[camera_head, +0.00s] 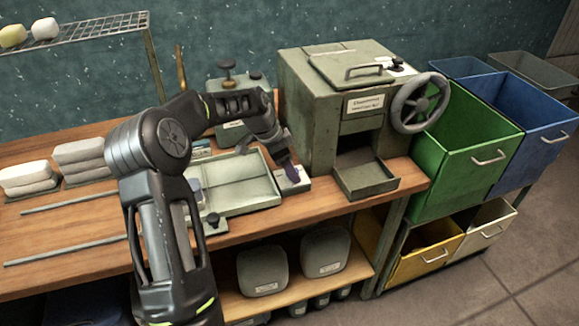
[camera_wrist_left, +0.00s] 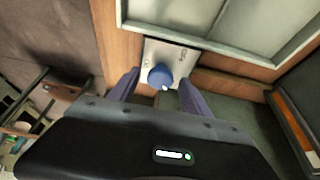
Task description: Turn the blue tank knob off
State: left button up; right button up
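The blue knob (camera_wrist_left: 160,75) sits on a small pale metal plate (camera_wrist_left: 183,56) at the bench edge, seen in the left wrist view. My left gripper (camera_wrist_left: 159,82) is open, with one purple finger to each side of the knob in that view. I cannot tell whether either finger touches it. In the head view my left gripper (camera_head: 287,171) points down over the plate (camera_head: 294,184), next to the pale green tray, and the blue knob is not visible there. My right gripper is in neither view.
The pale green tray (camera_head: 240,200) lies left of the plate. A green metal machine (camera_head: 312,100) with a handwheel (camera_head: 420,103) and open drawer (camera_head: 366,182) stands to the right. Green (camera_head: 462,160) and blue (camera_head: 535,125) bins stand beyond the bench (camera_head: 90,262).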

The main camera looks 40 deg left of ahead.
pick_arm(q)
grip_shut()
dwell(0.4)
jog(key=n+y+b, duration=0.1)
jog(key=n+b, duration=0.2)
jog(key=shift+d+f+t+b, duration=0.15)
jog(key=shift+t+b, duration=0.15)
jog(key=n+y+b, duration=0.2)
jog(key=n, duration=0.2)
jog(key=shift+d+n+b, duration=0.15)
jog(key=shift+n+b, duration=0.25)
jog(key=n+b, duration=0.1)
jog(key=n, duration=0.1)
jog(key=n+y+b, duration=0.1)
jog(key=n, duration=0.1)
jog(key=n+y+b, duration=0.1)
jog(key=n, duration=0.1)
jog(key=shift+w+d, duration=0.1)
jog(key=shift+d, duration=0.15)
jog(key=shift+n+g+y+b, duration=0.35)
jog(key=shift+n+g+b, duration=0.1)
jog(key=shift+n, duration=0.6)
jog(key=shift+n+g+y+b, duration=0.35)
jog(key=shift+n+g, duration=0.1)
jog(key=shift+n, duration=0.6)
